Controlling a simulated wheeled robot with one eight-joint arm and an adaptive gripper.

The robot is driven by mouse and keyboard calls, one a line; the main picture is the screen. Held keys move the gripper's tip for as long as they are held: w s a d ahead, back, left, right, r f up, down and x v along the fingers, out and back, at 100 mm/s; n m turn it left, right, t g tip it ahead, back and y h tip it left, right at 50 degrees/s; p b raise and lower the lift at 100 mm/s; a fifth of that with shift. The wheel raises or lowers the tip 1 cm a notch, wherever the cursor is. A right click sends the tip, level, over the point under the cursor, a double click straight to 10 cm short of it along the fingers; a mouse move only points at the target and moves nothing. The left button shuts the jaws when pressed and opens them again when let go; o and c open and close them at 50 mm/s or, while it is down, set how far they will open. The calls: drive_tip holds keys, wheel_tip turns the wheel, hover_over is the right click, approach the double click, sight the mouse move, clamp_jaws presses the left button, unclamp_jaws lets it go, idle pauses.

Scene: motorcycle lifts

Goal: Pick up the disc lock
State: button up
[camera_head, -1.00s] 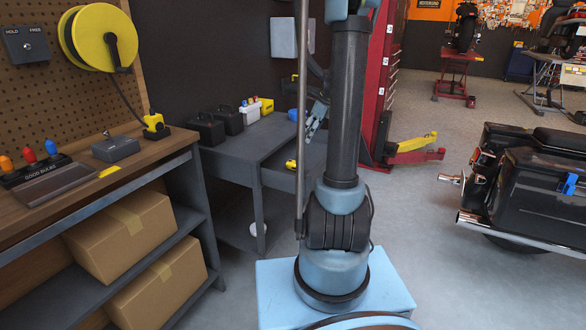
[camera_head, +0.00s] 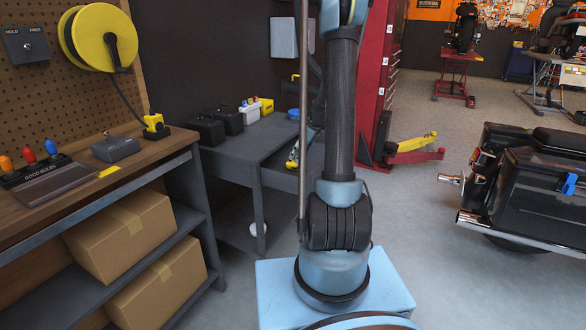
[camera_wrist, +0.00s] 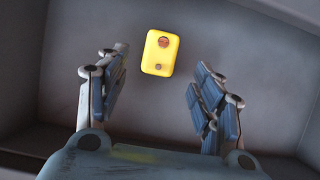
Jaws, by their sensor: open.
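The disc lock (camera_wrist: 160,53) is a small yellow block with a reddish round spot and a smaller dark one. In the wrist view it lies on the grey floor of a drawer or tray (camera_wrist: 60,55), a little beyond my open gripper (camera_wrist: 160,88). The two fingers stand apart to its left and right, with nothing between them. In the head view, a bit of yellow (camera_head: 292,163) shows at the drawer of the grey workbench, where my gripper is mostly hidden behind my arm.
Grey walls of the drawer (camera_wrist: 290,55) rise around the lock. The grey bench top (camera_head: 250,140) holds black boxes (camera_head: 207,130) and a white bottle rack (camera_head: 249,112).

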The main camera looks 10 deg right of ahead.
sight(293, 165)
drive_tip(key=shift+a+x, duration=0.2)
drive_tip(key=shift+x, duration=2.7)
drive_tip(key=shift+w+r, duration=0.1)
drive_tip(key=c, duration=1.4)
